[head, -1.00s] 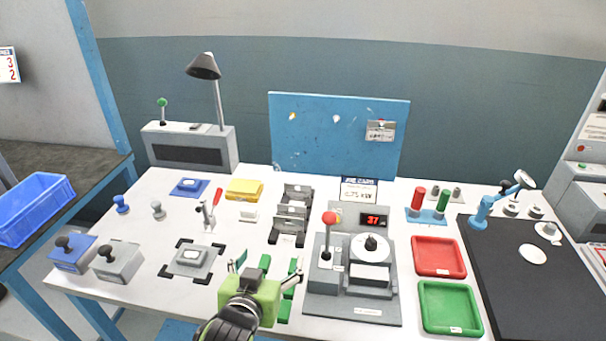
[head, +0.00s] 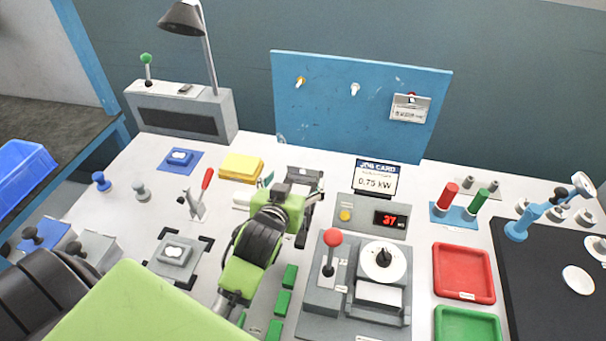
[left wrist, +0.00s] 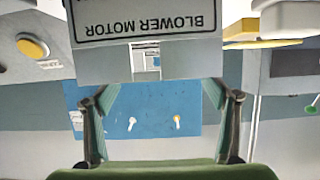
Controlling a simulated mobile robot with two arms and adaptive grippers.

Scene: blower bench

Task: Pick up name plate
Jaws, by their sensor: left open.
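A light grey plate lettered BLOWER MOTOR (left wrist: 148,22) fills the top middle of the left wrist view, upside down there. I take it for the name plate. In the head view my left gripper (head: 292,182) is over the grey rack (head: 305,174) at the bench middle and hides most of it. The plate's lettering cannot be made out there. In the left wrist view my left gripper (left wrist: 159,92) is open, with one finger to each side just below the plate. I cannot tell whether they touch it. My right gripper is not in view.
A yellow block (head: 241,167) lies left of the rack. A red-handled clamp (head: 200,196) stands nearer. The job card (head: 377,178) and the grey machine with a red-knobbed lever (head: 331,250) are to the right. The blue board (head: 355,105) stands behind.

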